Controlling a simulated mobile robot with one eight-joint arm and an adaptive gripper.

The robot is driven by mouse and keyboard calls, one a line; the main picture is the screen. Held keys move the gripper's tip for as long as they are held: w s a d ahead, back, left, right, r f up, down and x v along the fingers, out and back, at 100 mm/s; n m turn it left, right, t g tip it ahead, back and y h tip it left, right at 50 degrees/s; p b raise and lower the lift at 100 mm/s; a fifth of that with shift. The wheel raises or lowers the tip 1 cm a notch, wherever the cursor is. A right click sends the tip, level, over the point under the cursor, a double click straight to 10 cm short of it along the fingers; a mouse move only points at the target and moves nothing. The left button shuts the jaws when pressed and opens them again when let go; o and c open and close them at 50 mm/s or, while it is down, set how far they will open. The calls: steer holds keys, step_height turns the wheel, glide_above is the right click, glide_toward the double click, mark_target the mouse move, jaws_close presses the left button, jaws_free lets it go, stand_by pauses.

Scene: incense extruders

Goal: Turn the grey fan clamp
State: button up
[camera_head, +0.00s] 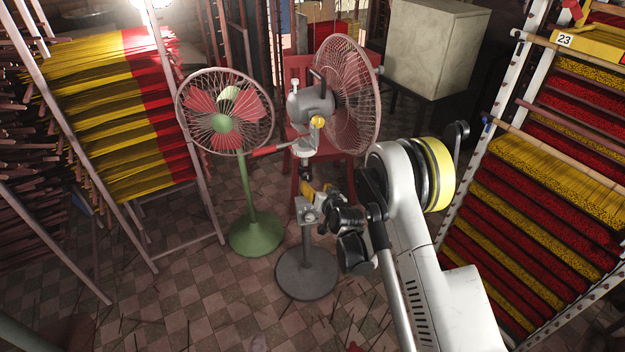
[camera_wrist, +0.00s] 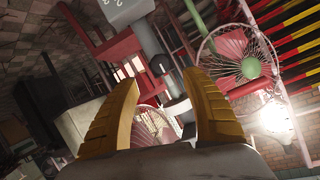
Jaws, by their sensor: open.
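The grey fan (camera_head: 312,100) stands in the middle of the head view, with a grey motor, a pinkish wire cage and a dark round base (camera_head: 307,275). A small grey block, which looks like the clamp (camera_head: 306,212), sits on its pole. In the wrist view a grey block with dark marks (camera_wrist: 127,11) shows at the top, perhaps the same clamp. My gripper (camera_head: 312,190) is at the pole, just above the clamp in the picture. In the wrist view its yellow fingers (camera_wrist: 162,80) are apart, with the grey pole (camera_wrist: 150,45) showing between them. I cannot tell whether they touch it.
A green fan (camera_head: 247,175) stands close on the left. A red chair (camera_head: 297,70) is behind the grey fan. Racks of yellow and red incense sticks stand at left (camera_head: 110,110) and right (camera_head: 545,180). A pale cabinet (camera_head: 437,45) is behind. Tiled floor in front is mostly clear.

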mark_target(308, 179)
steer(key=b+x, duration=0.3)
steer(key=x, duration=0.6)
steer(key=shift+a+f, duration=0.1)
steer(key=shift+w+a+f, duration=0.1)
steer(key=shift+w+a, duration=0.05)
steer(key=shift+w, duration=0.4)
steer(key=c, duration=1.2)
